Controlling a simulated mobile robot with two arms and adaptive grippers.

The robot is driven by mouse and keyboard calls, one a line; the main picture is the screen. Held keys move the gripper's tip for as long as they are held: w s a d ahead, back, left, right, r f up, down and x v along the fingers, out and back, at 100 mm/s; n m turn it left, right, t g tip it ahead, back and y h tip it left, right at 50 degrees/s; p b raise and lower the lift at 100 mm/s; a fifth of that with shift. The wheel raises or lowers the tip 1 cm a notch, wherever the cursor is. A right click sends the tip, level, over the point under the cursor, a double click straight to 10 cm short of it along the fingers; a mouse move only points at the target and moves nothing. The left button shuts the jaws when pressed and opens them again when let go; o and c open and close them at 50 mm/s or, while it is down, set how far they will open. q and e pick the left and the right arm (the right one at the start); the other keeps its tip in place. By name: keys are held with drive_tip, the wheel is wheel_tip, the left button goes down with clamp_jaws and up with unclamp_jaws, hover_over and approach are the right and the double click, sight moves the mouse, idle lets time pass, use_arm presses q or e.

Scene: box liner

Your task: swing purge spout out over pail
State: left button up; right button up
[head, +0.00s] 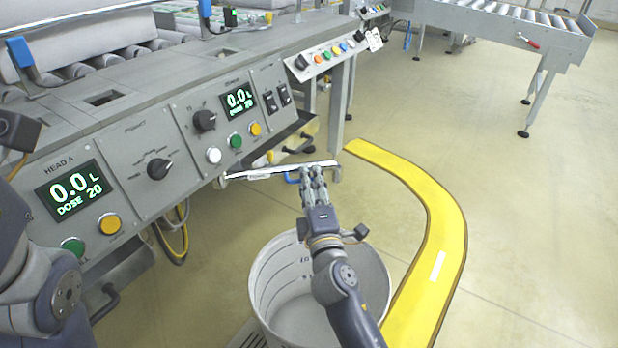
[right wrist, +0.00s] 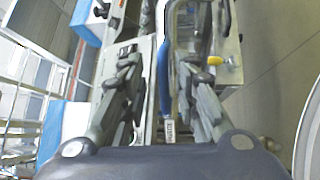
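The purge spout (head: 262,172) is a thin bright metal pipe, roughly level, below the right part of the control panel. It shows beyond the pail's back rim in the head view. A blue handle (head: 291,179) is on it; a blue bar also shows in the right wrist view (right wrist: 164,85). My right gripper (head: 313,177) is at the spout's right part. In the right wrist view its fingers (right wrist: 163,95) stand apart with the blue bar between them; I see no clear grip. The open pail (head: 268,275) stands on the floor below, partly hidden by my right arm.
The grey control panel (head: 135,200) with knobs, buttons and displays fills the left side. A yellow floor stripe (head: 440,215) curves around the pail's right. A roller conveyor (head: 500,18) stands at the back right. The floor at right is clear.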

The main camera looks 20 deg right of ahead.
drive_tip(key=d+r+v, duration=0.1)
drive_tip(key=v, duration=0.5)
drive_tip(key=shift+s+a+f, duration=0.25)
drive_tip(key=shift+s+f, duration=0.1)
drive_tip(key=shift+s, duration=0.05)
